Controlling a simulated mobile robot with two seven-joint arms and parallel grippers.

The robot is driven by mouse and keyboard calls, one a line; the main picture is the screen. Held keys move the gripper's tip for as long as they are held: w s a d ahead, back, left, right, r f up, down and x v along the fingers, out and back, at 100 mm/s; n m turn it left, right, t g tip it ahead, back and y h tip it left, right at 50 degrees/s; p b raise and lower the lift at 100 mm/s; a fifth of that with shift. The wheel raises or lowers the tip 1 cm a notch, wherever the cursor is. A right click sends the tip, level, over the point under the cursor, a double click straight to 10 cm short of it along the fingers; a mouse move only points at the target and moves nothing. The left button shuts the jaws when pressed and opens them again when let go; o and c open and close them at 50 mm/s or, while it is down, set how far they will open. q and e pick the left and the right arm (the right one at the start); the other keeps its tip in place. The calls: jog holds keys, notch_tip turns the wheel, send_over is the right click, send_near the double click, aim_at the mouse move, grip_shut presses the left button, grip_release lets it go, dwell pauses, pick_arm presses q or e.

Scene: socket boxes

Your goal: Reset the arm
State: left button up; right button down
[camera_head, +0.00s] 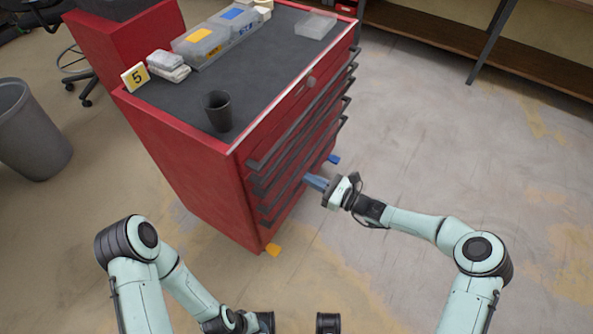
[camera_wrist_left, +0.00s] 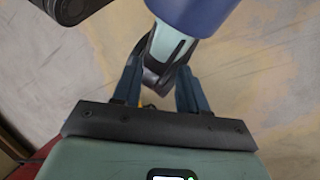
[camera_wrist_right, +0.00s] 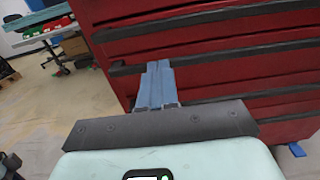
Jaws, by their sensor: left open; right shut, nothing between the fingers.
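My right gripper (camera_head: 316,182) is in front of the drawer side of the red cabinet (camera_head: 195,170), low by the drawer handles. In the right wrist view its blue fingers (camera_wrist_right: 155,84) are together with nothing between them, over the drawer fronts (camera_wrist_right: 215,60). I cannot tell whether they touch a handle. My left arm is folded at the bottom of the head view, and its gripper is hard to make out there. In the left wrist view the left gripper's fingers (camera_wrist_left: 158,90) are apart and empty, with parts of my own body close beyond them.
A grey trash bin (camera_head: 30,130) stands at left. A shelf (camera_head: 480,50) is at the back right. The floor at right is clear.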

pick_arm(q)
jog(key=shift+s+d+r, duration=0.1)
jog(key=shift+s+r, duration=0.05)
pick_arm(e)
jog(key=shift+v, duration=1.05)
jog(key=s+a+f+n+g+h+p, duration=0.1)
jog(key=s+f+n+g+h+p, duration=0.25)
jog(key=s+f, duration=0.45)
jog(key=s+a+f+n+g+h+p, duration=0.25)
jog(key=s+f+n+g, duration=0.2)
jog(key=s, duration=0.75)
pick_arm(q)
notch_tip(320, 180, up, 13)
jog(key=p, duration=0.7)
jog(key=shift+w+f+g+p, duration=0.2)
jog(key=shift+g+p, duration=0.1)
jog(key=shift+g, duration=0.1)
pick_arm(e)
jog(key=s+d+n+g+h, duration=0.1)
jog(key=s+d+n+h, duration=0.2)
jog(key=s+d+n, duration=0.2)
jog(key=s+d+r+n+g+h, duration=0.1)
jog(key=s+d+n+h, duration=0.1)
jog(key=s+d+n, duration=0.2)
jog(key=s+n, duration=0.3)
jog(key=s, duration=0.4)
jog(key=shift+s+d+r+h, duration=0.35)
jog(key=shift+d+h, duration=0.05)
pick_arm(q)
jog(key=shift+s, duration=0.1)
